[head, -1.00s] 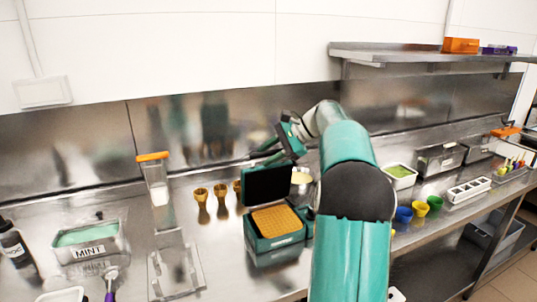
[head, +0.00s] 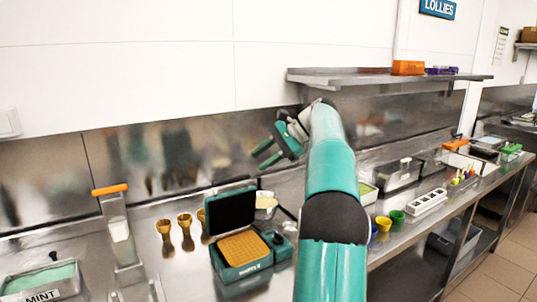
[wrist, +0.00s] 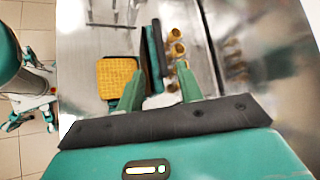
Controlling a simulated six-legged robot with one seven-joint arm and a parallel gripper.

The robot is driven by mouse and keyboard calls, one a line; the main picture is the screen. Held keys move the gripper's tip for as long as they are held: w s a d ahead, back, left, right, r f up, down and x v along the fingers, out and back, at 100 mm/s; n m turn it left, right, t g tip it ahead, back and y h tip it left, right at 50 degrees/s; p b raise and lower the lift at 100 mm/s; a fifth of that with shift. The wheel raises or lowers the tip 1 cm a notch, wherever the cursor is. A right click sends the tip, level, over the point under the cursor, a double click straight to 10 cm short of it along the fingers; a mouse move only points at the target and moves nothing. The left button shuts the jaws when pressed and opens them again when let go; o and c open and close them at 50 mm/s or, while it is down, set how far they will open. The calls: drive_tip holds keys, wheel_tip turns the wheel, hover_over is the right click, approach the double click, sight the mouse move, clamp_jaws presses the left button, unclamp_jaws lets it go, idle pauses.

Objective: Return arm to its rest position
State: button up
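My arm (head: 332,180) reaches up and forward from the bottom of the head view. My gripper (head: 262,156) is raised above the counter, in front of the steel backsplash, with its two green fingers pointing left. The wrist view shows the fingers (wrist: 160,75) spread apart with nothing held between them. Below them is the teal waffle maker (head: 240,265), with its dark lid (head: 231,211) standing open and a golden waffle-patterned plate (wrist: 117,75) in its base.
Several waffle cones (head: 184,232) stand in a row left of the lid. A steel shelf (head: 380,78) hangs behind and right of the arm.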

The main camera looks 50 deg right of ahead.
drive_tip(key=shift+v, duration=0.9)
drive_tip(key=s+a+f+n+g+h, duration=0.15)
drive_tip(key=a+n, duration=0.25)
drive_tip(key=a, duration=1)
drive_tip(key=a+f+n+g+h, duration=0.1)
drive_tip(key=a+n+h, duration=0.2)
drive_tip(key=a, duration=1.2)
drive_tip(key=s+a+f+n+h, duration=0.1)
drive_tip(key=s+a+f+n, duration=0.4)
drive_tip(key=s, duration=0.4)
drive_tip(key=s+a+f+n+h, duration=0.2)
drive_tip(key=s+a+f+n, duration=0.4)
drive_tip(key=s+a+f, duration=0.2)
drive_tip(key=shift+s+a+f+n+t, duration=0.2)
drive_tip(key=shift+s+f+n+t, duration=0.2)
drive_tip(key=shift+f, duration=0.45)
